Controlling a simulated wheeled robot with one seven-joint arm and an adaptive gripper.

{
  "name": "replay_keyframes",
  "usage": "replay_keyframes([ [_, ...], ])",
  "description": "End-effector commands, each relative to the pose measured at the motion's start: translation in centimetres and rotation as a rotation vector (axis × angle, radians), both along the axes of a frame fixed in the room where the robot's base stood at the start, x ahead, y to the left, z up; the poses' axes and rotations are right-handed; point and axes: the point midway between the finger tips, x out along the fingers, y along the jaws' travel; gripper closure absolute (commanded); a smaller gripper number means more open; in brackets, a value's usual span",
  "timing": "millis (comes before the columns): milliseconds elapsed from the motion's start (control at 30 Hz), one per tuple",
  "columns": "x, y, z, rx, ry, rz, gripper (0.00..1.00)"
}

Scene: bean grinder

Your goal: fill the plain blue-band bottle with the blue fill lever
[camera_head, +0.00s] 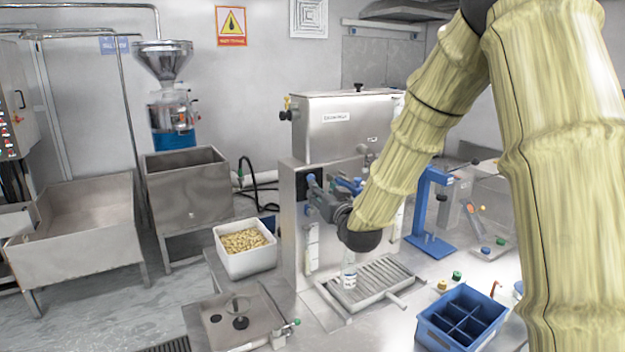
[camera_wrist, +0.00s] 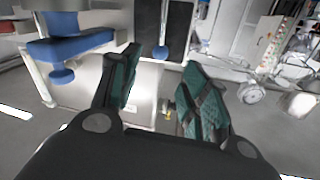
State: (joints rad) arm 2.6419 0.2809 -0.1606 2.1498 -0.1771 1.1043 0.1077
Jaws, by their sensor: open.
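A small white bottle (camera_head: 348,280) with a faint bluish mark stands upright on the slotted drip tray (camera_head: 376,281). My wrist hides what is just above it. A blue lever (camera_head: 347,185) shows on the steel filling machine (camera_head: 290,220), partly behind my gripper. My gripper (camera_head: 318,195) is in front of this machine, above and left of the bottle.
A white tub of pale beans (camera_head: 246,258) stands left of the machine. A blue divided crate (camera_head: 461,320) is at the front right. A blue stand (camera_head: 425,215) is right of my arm. Small green and yellow caps (camera_head: 456,276) lie near the crate.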

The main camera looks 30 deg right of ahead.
Motion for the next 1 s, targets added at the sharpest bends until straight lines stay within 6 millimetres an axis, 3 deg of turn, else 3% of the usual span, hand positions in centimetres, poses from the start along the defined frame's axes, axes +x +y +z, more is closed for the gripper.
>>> replay_keyframes([
  [600,8.1,-1.0,0.2,-0.001,0.0,0.0,0.54],
  [1000,9.3,-1.1,0.0,-0.001,0.0,0.001,0.54],
])
